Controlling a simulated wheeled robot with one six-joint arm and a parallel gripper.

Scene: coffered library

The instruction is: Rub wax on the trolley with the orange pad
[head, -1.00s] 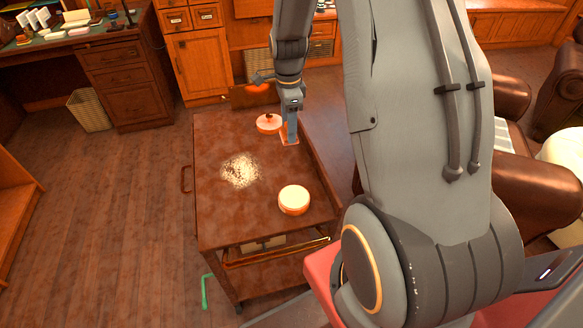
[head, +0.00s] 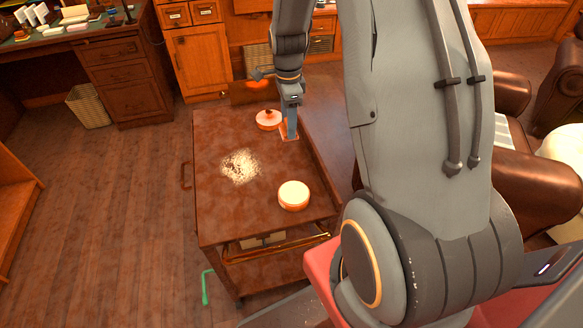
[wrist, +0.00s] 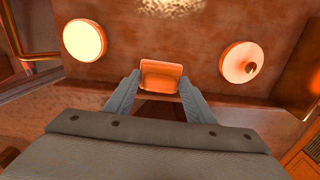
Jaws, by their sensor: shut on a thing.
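The brown trolley (head: 222,205) stands in the middle of the head view. A pale, speckled patch of wax (head: 240,166) lies on its top, left of centre; its edge shows at the top of the wrist view (wrist: 172,6). My gripper (head: 289,137) is low over the right side of the trolley top. In the wrist view, its fingers are shut on the orange pad (wrist: 161,75), one on each side. I cannot tell whether the pad touches the top. The pad is right of the wax and apart from it.
A round tin with a pale top (head: 293,194) stands on the trolley's near right part. A round lid with a knob (head: 268,119) lies near its far edge, close to my gripper. A desk, a basket (head: 90,108) and leather armchairs surround the trolley. The floor to its left is clear.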

